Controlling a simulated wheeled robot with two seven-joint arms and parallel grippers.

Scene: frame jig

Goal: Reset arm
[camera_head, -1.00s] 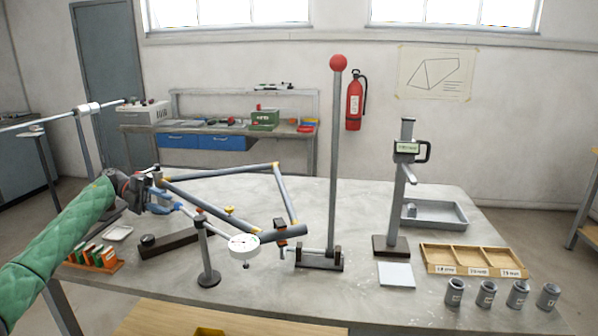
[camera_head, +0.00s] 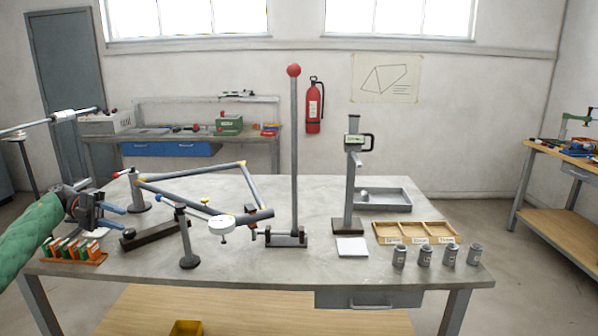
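My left gripper (camera_head: 118,217) is at the left side of the table, at the end of my green-sleeved arm. Its two blue fingers stand apart with nothing between them. It is to the left of the bicycle frame (camera_head: 200,173), which has grey tubes and yellow-orange joints and rests on a jig over the table. A white dial gauge (camera_head: 221,225) on a post stand (camera_head: 186,240) is by the frame's lower tube. My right gripper does not show.
An orange rack (camera_head: 75,250) stands below my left gripper. A tall post with a red ball (camera_head: 294,71), a height gauge (camera_head: 350,185), a grey tray (camera_head: 385,205), a wooden compartment tray (camera_head: 415,241) and several grey cylinders (camera_head: 424,256) stand to the right. The table's front middle is clear.

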